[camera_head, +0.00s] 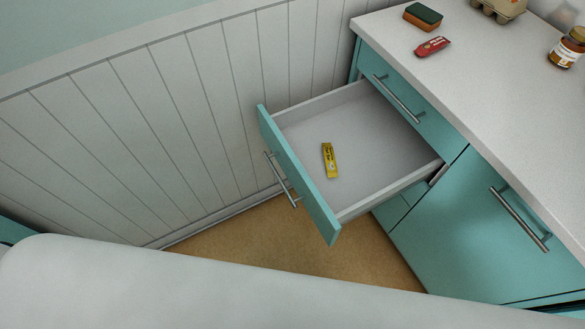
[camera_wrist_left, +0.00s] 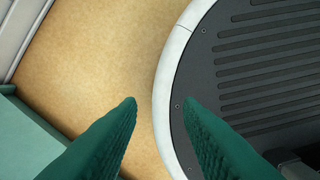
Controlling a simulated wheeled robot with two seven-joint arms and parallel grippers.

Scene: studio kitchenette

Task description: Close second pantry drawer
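The open pantry drawer (camera_head: 382,152) is pulled far out below the shut top drawer (camera_head: 415,98) in the head view. It has a teal front (camera_head: 297,172) with a metal bar handle (camera_head: 281,180) and a pale interior. A small yellow packet (camera_head: 329,160) lies inside on its bottom. My left gripper (camera_wrist_left: 160,102) shows only in the left wrist view. Its two green fingers are apart with nothing between them, above the floor and the edge of my base. It does not touch the drawer in any view. My right gripper is in neither view.
The counter (camera_head: 478,82) holds a sponge (camera_head: 423,16), a red packet (camera_head: 432,47), an egg carton (camera_head: 498,8) and a jar (camera_head: 568,47). A shut teal cabinet door (camera_head: 460,235) is right of the drawer. A panelled wall (camera_head: 150,130) stands behind. Bare floor (camera_head: 290,240) lies below the drawer.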

